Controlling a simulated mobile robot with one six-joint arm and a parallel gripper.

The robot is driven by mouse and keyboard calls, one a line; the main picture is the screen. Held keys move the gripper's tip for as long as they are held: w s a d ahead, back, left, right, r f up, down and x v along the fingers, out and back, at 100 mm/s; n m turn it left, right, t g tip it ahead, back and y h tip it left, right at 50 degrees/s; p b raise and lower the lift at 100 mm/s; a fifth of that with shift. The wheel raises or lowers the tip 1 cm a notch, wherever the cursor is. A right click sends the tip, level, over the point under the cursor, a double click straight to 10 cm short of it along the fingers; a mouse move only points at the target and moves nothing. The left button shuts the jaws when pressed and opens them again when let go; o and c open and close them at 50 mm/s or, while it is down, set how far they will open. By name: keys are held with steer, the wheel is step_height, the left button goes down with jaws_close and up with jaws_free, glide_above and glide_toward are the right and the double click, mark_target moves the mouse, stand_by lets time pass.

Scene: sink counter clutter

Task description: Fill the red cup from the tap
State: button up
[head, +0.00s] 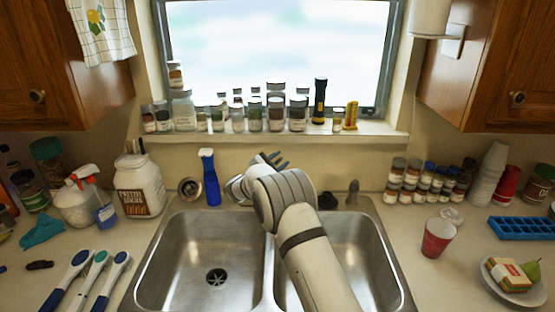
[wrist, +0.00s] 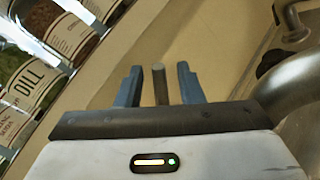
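The red cup (head: 438,237) stands upright on the counter to the right of the sink, away from my gripper. The tap (head: 238,187) is at the back of the sink, largely hidden by my arm; a curved metal part of it (wrist: 290,88) shows at the right in the wrist view. My gripper (head: 272,160) is above the tap, near the wall under the window. In the wrist view its blue fingers (wrist: 159,66) are apart, with a short rod (wrist: 160,86) showing between them and a gap on each side. No water shows.
The sink's left basin (head: 205,255) is empty. Spice jars (head: 254,114) line the windowsill close to my gripper. A blue bottle (head: 209,178) stands left of the tap. More spice jars (head: 428,182) and a sandwich plate (head: 515,295) are on the right counter.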

jaws_close()
stand_by(0.3)
stand_by(0.3)
